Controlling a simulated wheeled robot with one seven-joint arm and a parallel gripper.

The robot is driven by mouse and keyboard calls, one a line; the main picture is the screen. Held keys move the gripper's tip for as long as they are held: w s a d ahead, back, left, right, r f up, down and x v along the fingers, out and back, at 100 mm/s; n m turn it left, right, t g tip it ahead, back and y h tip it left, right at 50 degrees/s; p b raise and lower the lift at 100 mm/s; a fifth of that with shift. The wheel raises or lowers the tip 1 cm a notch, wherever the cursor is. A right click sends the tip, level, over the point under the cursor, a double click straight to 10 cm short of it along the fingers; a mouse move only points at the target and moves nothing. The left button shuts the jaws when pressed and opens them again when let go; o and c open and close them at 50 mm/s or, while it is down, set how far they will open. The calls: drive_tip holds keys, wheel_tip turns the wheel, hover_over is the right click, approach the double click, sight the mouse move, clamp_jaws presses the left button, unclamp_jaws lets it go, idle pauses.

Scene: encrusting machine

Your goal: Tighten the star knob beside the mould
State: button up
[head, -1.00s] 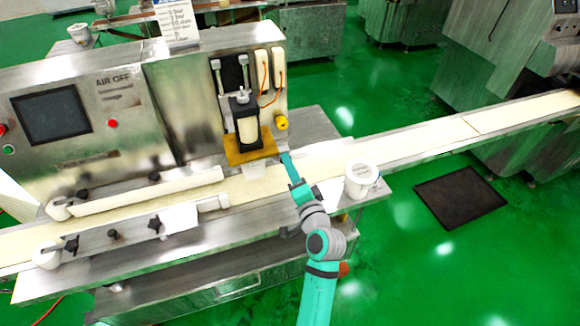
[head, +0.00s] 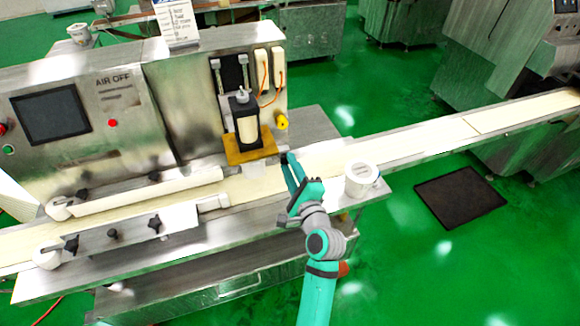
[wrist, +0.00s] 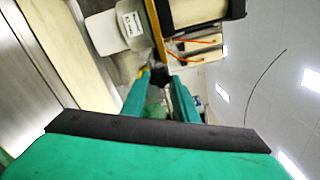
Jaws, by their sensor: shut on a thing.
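The mould area is an amber plate (head: 250,151) under a black-framed block (head: 246,124) on the machine's front. My gripper (head: 287,158) is just right of that plate, its two teal fingers pointing at the machine. In the wrist view a small dark knob (wrist: 160,75) sits between the fingertips of my gripper (wrist: 160,81), and the fingers are shut on it. The knob's star shape is not clear there. In the head view the fingers and their small size hide it.
A white cup-like container (head: 361,180) stands close to the right of my gripper. The pale conveyor belt (head: 390,140) runs beneath. A yellow knob (head: 281,122) sits above on the machine. Dark knobs (head: 154,223) line the guide rails at left.

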idle(0.3)
drive_tip(key=o, duration=1.1)
drive_tip(key=shift+c, duration=0.2)
drive_tip(key=shift+s, duration=0.1)
drive_tip(key=v, duration=1)
drive_tip(key=shift+s, duration=0.3)
drive_tip(key=shift+d, duration=0.1)
